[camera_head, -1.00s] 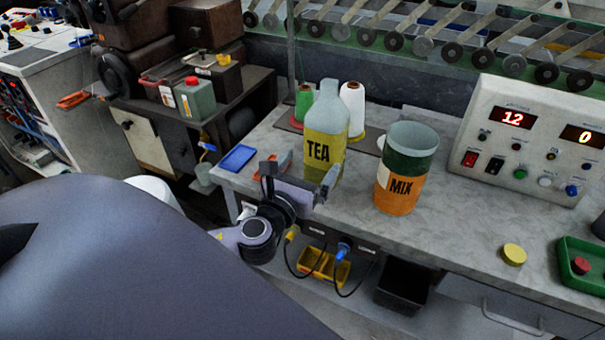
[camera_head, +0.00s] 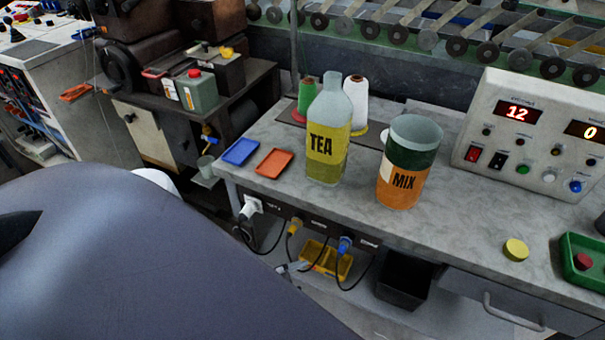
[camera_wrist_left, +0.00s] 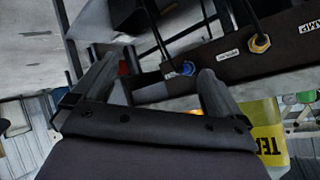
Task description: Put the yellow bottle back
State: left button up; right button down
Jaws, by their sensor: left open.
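The yellow bottle (camera_head: 327,130), labelled TEA, stands upright on the grey bench (camera_head: 455,235), just left of the MIX cup (camera_head: 404,170). The cup has an orange lower layer and a dark green upper layer. Part of the bottle's yellow label shows at the lower right of the left wrist view (camera_wrist_left: 268,130). My left gripper (camera_wrist_left: 162,68) is open and empty, its fingers apart, clear of the bottle. In the head view only a small grey part of it shows, below the bench's front edge; my arm hides the rest. My right gripper is not in view.
A blue pad (camera_head: 240,151) and an orange pad (camera_head: 273,163) lie bare left of the bottle. Green (camera_head: 306,98) and white (camera_head: 355,102) thread cones stand behind it. Plugs and cables hang under the front edge. A yellow disc (camera_head: 516,250) and green tray (camera_head: 583,262) are right.

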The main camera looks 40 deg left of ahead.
pick_arm(q)
jog(key=s+n, duration=0.1)
jog(key=n, duration=0.1)
jog(key=d+f+n, duration=0.1)
jog(key=n, duration=0.1)
jog(key=s+n, duration=0.1)
jog(key=n, duration=0.1)
jog(key=shift+s+d+f+h, duration=0.2)
jog(key=shift+s+f+h, duration=0.05)
jog(key=shift+s+h, duration=0.05)
jog(key=shift+r, duration=0.25)
